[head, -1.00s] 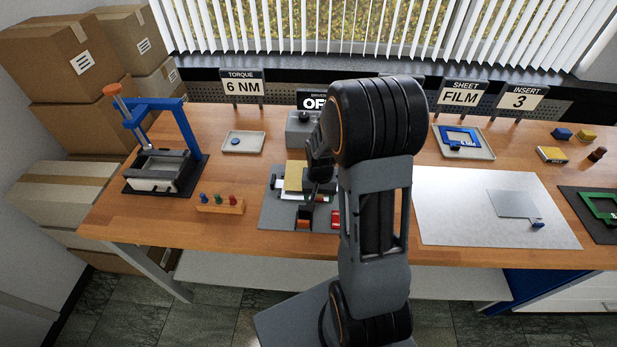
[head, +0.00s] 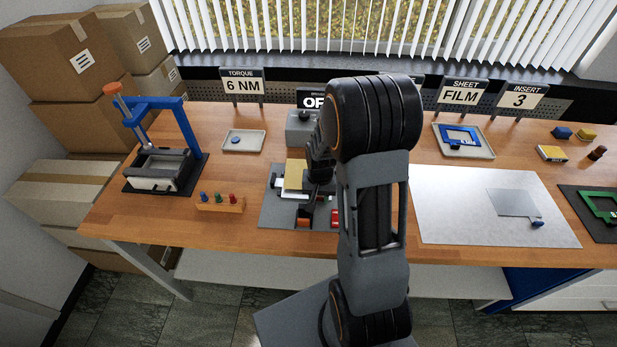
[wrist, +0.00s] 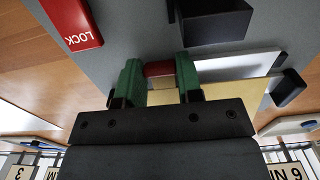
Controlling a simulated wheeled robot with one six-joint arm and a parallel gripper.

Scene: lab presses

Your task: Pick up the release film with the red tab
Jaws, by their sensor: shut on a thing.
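The release film (wrist: 225,90) is a yellowish sheet with a red tab (wrist: 160,69) at its edge. In the wrist view the red tab sits between the two green fingers of my gripper (wrist: 160,80), which is shut on it. In the head view the yellow sheet (head: 295,176) shows over a pale plate on the grey mat (head: 272,213), left of my arm. My gripper's fingertips are hidden there by the arm. I cannot tell whether the film touches the plate under it.
A red LOCK block (wrist: 72,22) and a black block (wrist: 215,22) stand close by on the grey base. A dark clip (wrist: 288,88) is near the plate's side. A wooden rack with coloured pegs (head: 220,204) stands left. A silver sheet (head: 455,215) lies right.

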